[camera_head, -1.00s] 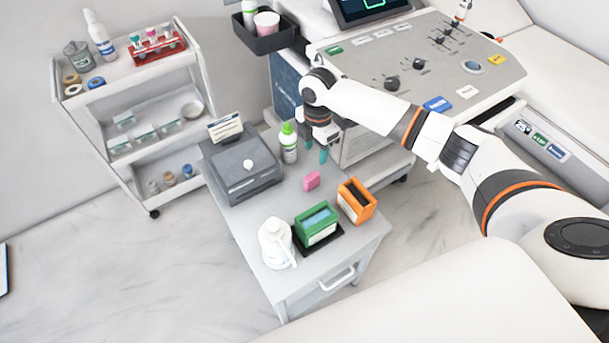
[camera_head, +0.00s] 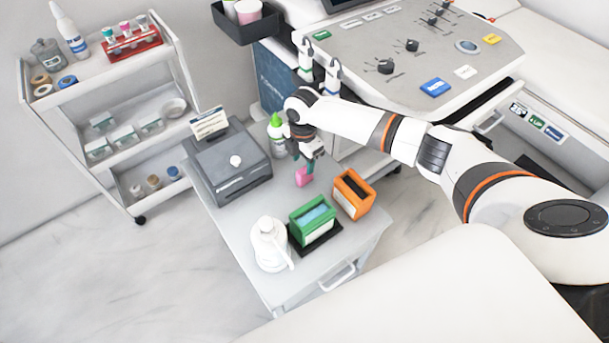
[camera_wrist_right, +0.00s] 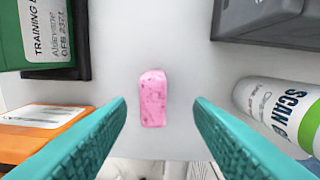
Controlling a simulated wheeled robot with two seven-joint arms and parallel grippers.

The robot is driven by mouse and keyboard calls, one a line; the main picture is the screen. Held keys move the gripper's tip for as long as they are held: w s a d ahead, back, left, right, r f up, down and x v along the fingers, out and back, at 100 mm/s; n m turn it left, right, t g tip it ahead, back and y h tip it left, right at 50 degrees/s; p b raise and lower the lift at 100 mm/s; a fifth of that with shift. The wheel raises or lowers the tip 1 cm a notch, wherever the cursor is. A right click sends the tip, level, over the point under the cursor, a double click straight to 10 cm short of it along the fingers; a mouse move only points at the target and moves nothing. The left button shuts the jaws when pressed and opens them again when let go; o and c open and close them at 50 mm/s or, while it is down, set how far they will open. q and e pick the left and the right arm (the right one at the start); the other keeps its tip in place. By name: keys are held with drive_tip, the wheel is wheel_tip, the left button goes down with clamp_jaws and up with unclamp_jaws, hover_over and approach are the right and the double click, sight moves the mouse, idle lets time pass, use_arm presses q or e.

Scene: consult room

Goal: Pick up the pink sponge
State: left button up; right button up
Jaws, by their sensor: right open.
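The pink sponge (camera_head: 303,176) lies on the small grey table (camera_head: 232,214), between the dark grey box and the orange holder. My right gripper (camera_head: 308,164) is just above the sponge, pointing down. In the right wrist view the sponge (camera_wrist_right: 153,98) is in the middle, in line with the gap between the teal fingers (camera_wrist_right: 160,125). The fingers are wide apart, and nothing is between them at their tips that they touch. My left gripper is not in view.
A green-capped bottle (camera_head: 277,136) stands close beside my right gripper. The dark grey box (camera_head: 228,162), orange holder (camera_head: 353,194), green holder (camera_head: 313,221) and white pump bottle (camera_head: 269,244) surround the sponge. A white console (camera_head: 400,60) stands behind, a trolley (camera_head: 110,110) at left.

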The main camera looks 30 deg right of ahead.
sight(305, 169)
drive_tip(key=f, duration=0.5)
drive_tip(key=shift+s, duration=0.3)
drive_tip(key=shift+c, duration=0.4)
clamp_jaws()
wheel_tip(305, 169, up, 10)
drive_tip(key=shift+p, duration=0.35)
